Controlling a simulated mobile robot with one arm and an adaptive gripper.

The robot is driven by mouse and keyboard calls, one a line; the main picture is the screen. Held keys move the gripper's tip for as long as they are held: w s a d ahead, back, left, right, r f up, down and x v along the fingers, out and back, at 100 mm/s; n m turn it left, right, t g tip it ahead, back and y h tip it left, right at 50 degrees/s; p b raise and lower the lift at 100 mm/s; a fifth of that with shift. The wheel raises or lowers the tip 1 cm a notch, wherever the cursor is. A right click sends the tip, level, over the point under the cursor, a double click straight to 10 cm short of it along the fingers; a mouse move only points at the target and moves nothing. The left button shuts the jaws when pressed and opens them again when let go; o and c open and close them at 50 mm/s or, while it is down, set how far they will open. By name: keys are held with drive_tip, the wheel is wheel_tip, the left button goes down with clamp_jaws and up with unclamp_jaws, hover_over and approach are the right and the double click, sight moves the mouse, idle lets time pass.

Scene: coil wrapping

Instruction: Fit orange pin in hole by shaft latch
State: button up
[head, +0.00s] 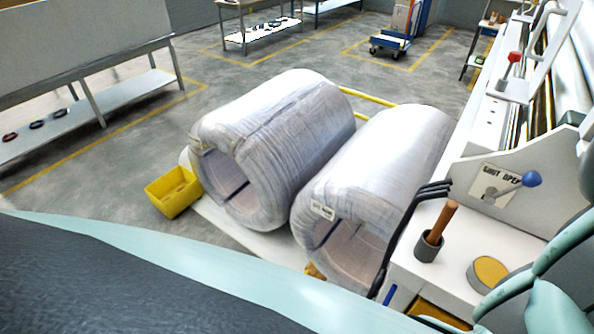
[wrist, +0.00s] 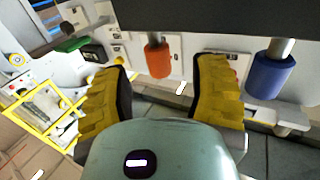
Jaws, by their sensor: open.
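My gripper (wrist: 160,78) is open in the wrist view, with one yellow ribbed finger on each side. An orange cylinder (wrist: 158,60) on a grey shank, which looks like the orange pin, shows between and beyond the fingers. I see clear space on both sides of it, and no finger appears to touch it. A similar blue cylinder (wrist: 271,77) is to the right of the right finger. In the head view, a SHUT/OPEN plate (head: 494,187) with a blue-knobbed lever (head: 531,179) is on the machine at right. I cannot make out the hole. My gripper is not visible there.
A wooden-handled tool stands in a dark cup (head: 428,248), near a round yellow-topped item (head: 490,271). A yellow bin (head: 173,192) is left of the coils. Small white plates (wrist: 212,66) lie behind the fingers.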

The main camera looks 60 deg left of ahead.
drive_tip(key=shift+w+d, duration=0.1)
drive_tip(key=shift+w, duration=1.2)
drive_tip(key=shift+o, duration=0.3)
clamp_jaws()
